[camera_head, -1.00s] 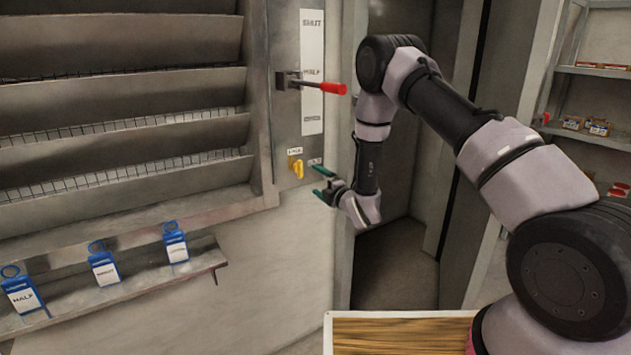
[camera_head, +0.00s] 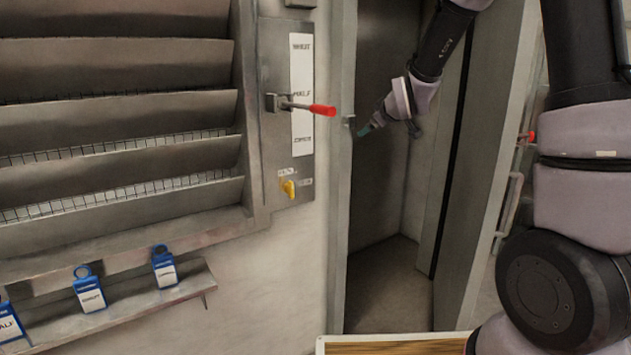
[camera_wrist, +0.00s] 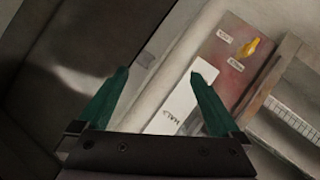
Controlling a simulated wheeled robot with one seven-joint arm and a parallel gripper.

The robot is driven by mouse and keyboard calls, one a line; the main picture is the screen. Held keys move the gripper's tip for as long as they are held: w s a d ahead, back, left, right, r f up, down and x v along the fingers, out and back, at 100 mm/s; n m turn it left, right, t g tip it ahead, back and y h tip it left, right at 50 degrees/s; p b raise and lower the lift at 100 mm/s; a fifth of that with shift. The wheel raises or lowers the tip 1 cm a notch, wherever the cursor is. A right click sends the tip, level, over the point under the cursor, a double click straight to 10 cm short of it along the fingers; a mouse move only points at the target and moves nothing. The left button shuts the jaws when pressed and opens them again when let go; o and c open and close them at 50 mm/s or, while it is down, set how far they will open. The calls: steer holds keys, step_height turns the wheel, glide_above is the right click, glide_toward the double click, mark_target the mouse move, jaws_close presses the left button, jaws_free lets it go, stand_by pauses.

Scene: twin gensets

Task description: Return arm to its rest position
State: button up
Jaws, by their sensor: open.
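My gripper (camera_head: 366,128) is in front of the open doorway in the head view, to the right of the lever panel and apart from it. In the wrist view its two green fingers (camera_wrist: 160,85) are spread with nothing between them. My arm rises on the right side of the head view, its upper part cut off by the top edge. The lever with a red handle (camera_head: 322,110) points out from the metal panel (camera_head: 270,135). The yellow knob (camera_head: 288,188) sits below it and also shows in the wrist view (camera_wrist: 249,47).
Louvred slats (camera_head: 110,120) fill the left wall. A shelf (camera_head: 135,312) below carries blue tags, among them one at its right (camera_head: 164,268). The door frame (camera_head: 341,220) stands close to my gripper. A wood-topped surface (camera_head: 395,347) is at the bottom.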

steer(key=s+d+r+m+g, duration=0.1)
steer(key=s+d+r+m, duration=0.2)
steer(key=s, duration=0.5)
steer(key=s+d+r+m+g, duration=0.2)
steer(key=s+m, duration=0.1)
steer(key=s, duration=0.5)
steer(key=s+d+r+m+g, duration=0.1)
steer(key=s+d+r+m, duration=0.2)
steer(key=s, duration=0.5)
steer(key=s+m+g, duration=0.2)
steer(key=s+m, duration=0.2)
steer(key=s, duration=0.8)
steer(key=shift+a+f, duration=0.2)
steer(key=shift+f, duration=0.2)
